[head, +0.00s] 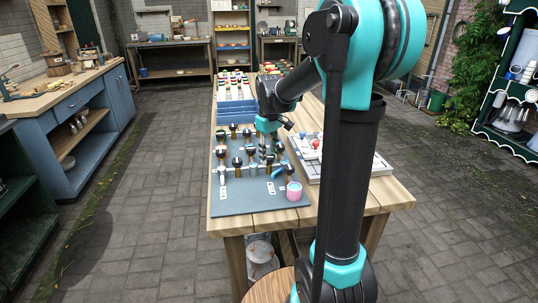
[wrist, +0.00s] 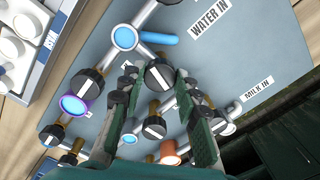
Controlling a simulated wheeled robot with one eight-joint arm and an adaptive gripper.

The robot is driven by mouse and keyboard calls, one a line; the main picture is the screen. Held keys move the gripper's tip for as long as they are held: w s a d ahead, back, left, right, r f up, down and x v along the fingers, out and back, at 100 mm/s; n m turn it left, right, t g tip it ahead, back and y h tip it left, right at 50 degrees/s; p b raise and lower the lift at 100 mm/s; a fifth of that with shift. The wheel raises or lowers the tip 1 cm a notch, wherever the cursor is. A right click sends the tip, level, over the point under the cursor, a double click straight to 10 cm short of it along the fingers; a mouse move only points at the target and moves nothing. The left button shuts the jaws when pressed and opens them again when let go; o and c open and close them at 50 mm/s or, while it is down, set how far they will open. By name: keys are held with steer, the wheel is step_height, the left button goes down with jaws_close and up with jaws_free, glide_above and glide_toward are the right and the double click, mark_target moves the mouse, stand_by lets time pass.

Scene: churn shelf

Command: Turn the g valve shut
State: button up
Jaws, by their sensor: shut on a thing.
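A grey-blue valve board (head: 236,201) lies on the near end of the wooden table in the head view, carrying several dark knobs on metal pipes. In the wrist view my gripper (wrist: 159,76) reaches down to the board (wrist: 262,48). Its two fingers are closed on the sides of a round black valve knob (wrist: 160,72) with a pale bar across its face. I cannot read a letter beside this knob. In the head view my gripper (head: 265,150) is above the middle of the board, and its fingertips are hard to make out.
Other black knobs (wrist: 87,84) and a blue-faced, purple-rimmed fitting (wrist: 74,105) sit close around the fingers. A blue handle (wrist: 158,38) is just above the held knob. A pink cup (head: 294,191) stands at the board's near right corner. A grey tray (head: 355,166) lies right of the board.

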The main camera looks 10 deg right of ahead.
mark_target(269, 157)
steer(key=m, duration=1.1)
steer(key=shift+m, duration=2.1)
steer(key=o, duration=1.2)
steer(key=shift+c, duration=0.2)
step_height(269, 157, up, 12)
